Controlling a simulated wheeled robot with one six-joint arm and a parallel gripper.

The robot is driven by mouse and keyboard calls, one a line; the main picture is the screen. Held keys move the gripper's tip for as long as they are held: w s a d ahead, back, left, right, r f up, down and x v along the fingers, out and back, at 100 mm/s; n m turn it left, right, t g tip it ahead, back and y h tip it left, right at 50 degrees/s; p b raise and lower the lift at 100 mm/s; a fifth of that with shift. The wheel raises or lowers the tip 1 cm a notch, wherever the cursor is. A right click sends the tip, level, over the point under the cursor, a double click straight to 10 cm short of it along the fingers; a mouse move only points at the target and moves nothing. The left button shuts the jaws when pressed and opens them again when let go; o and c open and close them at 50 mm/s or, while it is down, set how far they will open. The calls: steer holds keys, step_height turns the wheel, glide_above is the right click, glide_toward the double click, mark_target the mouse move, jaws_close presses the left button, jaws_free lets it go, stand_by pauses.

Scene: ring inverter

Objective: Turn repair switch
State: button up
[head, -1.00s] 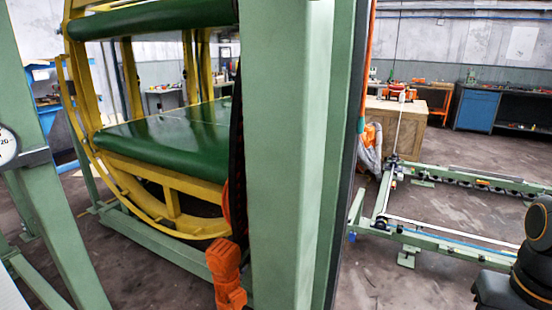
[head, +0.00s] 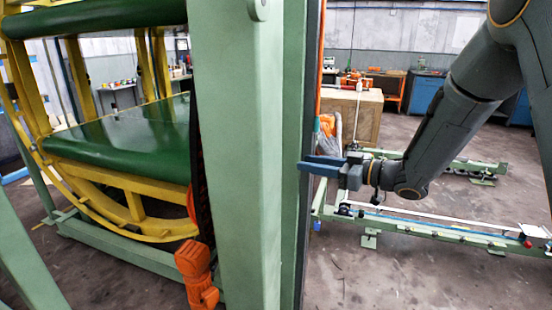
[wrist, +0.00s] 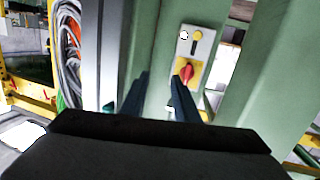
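In the wrist view a grey switch box (wrist: 190,60) is mounted on a green post. It carries a red rotary knob (wrist: 187,73) on a yellow plate, with a yellow button and a pale button above. My gripper (wrist: 160,79) is open, with a gap between its two dark blue fingers. The right finger's tip is just below and left of the red knob in that view; I cannot tell how far apart they are in depth. In the head view my gripper (head: 311,164) is at the right edge of the large green post (head: 235,160). The switch is hidden there.
Orange cables (wrist: 71,35) hang left of the post in the wrist view. The ring machine with green rollers (head: 120,135) and yellow frame stands left. An orange motor (head: 196,270) is low beside the post. A green floor rail (head: 430,235) runs at right.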

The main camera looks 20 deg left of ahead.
steer(key=s+a+r+n+g+y+p, duration=0.1)
steer(key=s+a+n+g+y+p, duration=0.1)
steer(key=a, duration=0.7)
steer(key=shift+s+a+g, duration=0.2)
steer(key=shift+s+g, duration=0.4)
steer(key=shift+g, duration=0.3)
jaws_close()
